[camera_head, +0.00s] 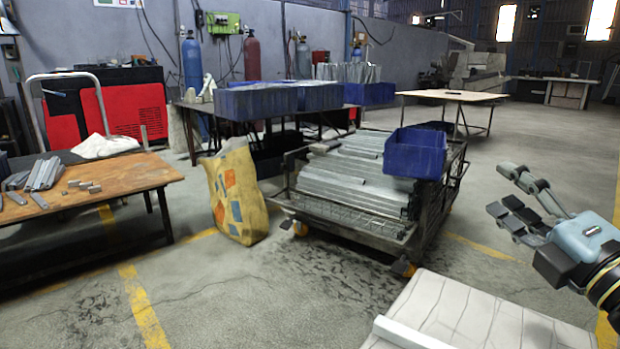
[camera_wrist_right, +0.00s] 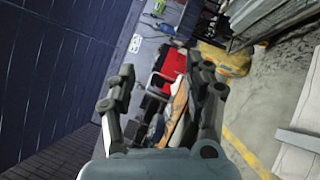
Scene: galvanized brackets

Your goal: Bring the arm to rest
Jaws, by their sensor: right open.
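My right gripper (camera_head: 517,203) is at the right edge of the head view, raised above the floor and to the right of the metal cart. Its fingers are spread open with nothing between them. In the right wrist view its two fingers (camera_wrist_right: 165,95) stand apart, with only the distant workshop showing between them. My left gripper is in neither view.
A pale slatted surface (camera_head: 470,318) lies in front, below my right gripper. A cart (camera_head: 350,228) carries galvanized brackets (camera_head: 350,185) and a blue bin (camera_head: 415,155). A yellow bag (camera_head: 236,195) stands beside it. A wooden table (camera_head: 110,188) is at left. Open floor lies between.

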